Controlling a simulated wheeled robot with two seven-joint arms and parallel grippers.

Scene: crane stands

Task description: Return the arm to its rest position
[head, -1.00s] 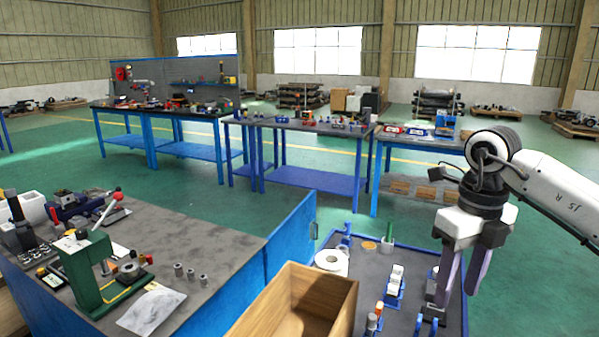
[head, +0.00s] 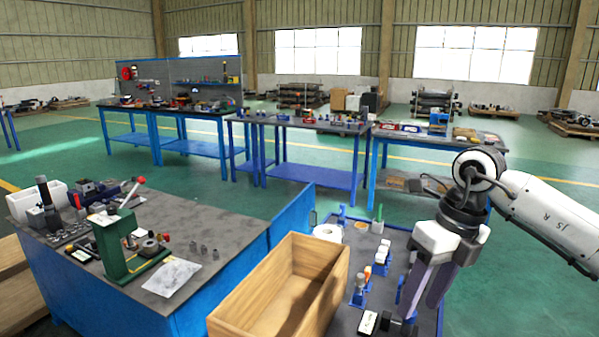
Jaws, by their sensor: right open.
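My right gripper (head: 427,292) hangs at the right of the head view with its fingers pointing down. It is open, and I see nothing between its fingers. It is in front of the right part of a small grey-topped table (head: 345,318), and hides some of what stands there. Blue stands (head: 358,296) with small white and orange-topped parts are on that table, left of the gripper. A dark device with a white face (head: 369,322) lies near the fingertips; I cannot tell whether they touch. My left gripper is not in view.
An open wooden box (head: 285,290) stands left of the small table. A workbench (head: 225,235) at left carries a green press (head: 118,243) and small metal cylinders. A white roll (head: 327,232) is at the small table's back. Green floor (head: 540,255) is clear at right.

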